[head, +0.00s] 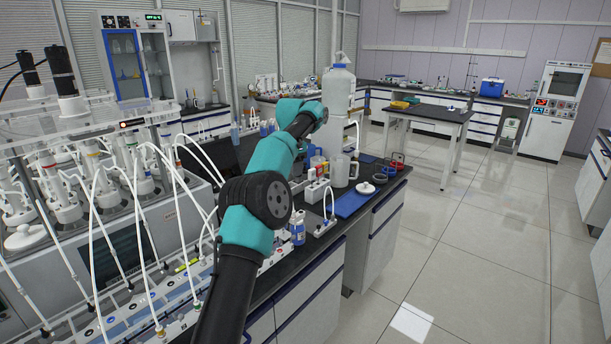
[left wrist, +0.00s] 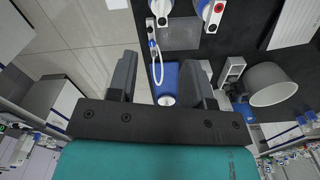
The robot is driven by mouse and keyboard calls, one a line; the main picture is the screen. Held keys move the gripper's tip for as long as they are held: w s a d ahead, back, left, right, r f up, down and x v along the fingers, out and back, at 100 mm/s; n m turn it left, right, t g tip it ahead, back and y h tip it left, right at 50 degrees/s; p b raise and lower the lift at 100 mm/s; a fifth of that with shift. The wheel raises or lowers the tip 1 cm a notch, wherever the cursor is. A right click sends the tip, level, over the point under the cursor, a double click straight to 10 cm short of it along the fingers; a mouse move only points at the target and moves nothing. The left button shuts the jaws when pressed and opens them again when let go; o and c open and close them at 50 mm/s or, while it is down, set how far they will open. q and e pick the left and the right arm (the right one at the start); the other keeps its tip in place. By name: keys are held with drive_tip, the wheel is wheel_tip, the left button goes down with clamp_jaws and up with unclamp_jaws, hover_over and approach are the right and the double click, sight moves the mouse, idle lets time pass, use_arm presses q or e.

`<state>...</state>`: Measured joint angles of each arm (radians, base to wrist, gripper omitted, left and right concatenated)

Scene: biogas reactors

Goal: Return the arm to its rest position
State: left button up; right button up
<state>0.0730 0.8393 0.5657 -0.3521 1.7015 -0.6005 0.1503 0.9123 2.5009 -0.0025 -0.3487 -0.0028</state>
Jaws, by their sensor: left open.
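My left arm, black and teal, rises from the bottom of the head view over the bench. Its wrist (head: 305,118) is at the far end, and I cannot make out the fingers there. In the left wrist view my left gripper (left wrist: 160,75) has its two dark fingers wide apart. They hold nothing. A blue mat (left wrist: 187,72) and a small white round piece lie on the bench beyond the gap. My right gripper is in neither view.
Reactor vessels with white tubes (head: 95,215) crowd the left. Tiled floor (head: 480,250) is open at right.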

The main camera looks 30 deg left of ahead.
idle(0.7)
use_arm(q)
drive_tip(key=d+f+h, duration=0.1)
drive_tip(key=d+f, duration=0.5)
drive_tip(key=f, duration=0.7)
drive_tip(key=d+f+h, duration=0.1)
drive_tip(key=d+f, duration=0.4)
drive_tip(key=f, duration=0.8)
drive_tip(key=s+d+f+n+h, duration=0.1)
drive_tip(key=s+d+f, duration=0.35)
drive_tip(key=f, duration=0.25)
drive_tip(key=s+d+f+n, duration=0.1)
drive_tip(key=s+d+f, duration=0.2)
drive_tip(key=s+f, duration=0.4)
drive_tip(key=s+d+f+n, duration=0.1)
drive_tip(key=s+f, duration=0.1)
drive_tip(key=s, duration=0.7)
drive_tip(key=s+d+f+n, duration=0.2)
drive_tip(key=s+f, duration=0.1)
drive_tip(key=s, duration=0.6)
drive_tip(key=s+d+f+n, duration=0.2)
drive_tip(key=s+f, duration=0.1)
drive_tip(key=s, duration=0.6)
drive_tip(key=shift+s+t+h, duration=0.25)
drive_tip(key=shift+t+h, duration=0.15)
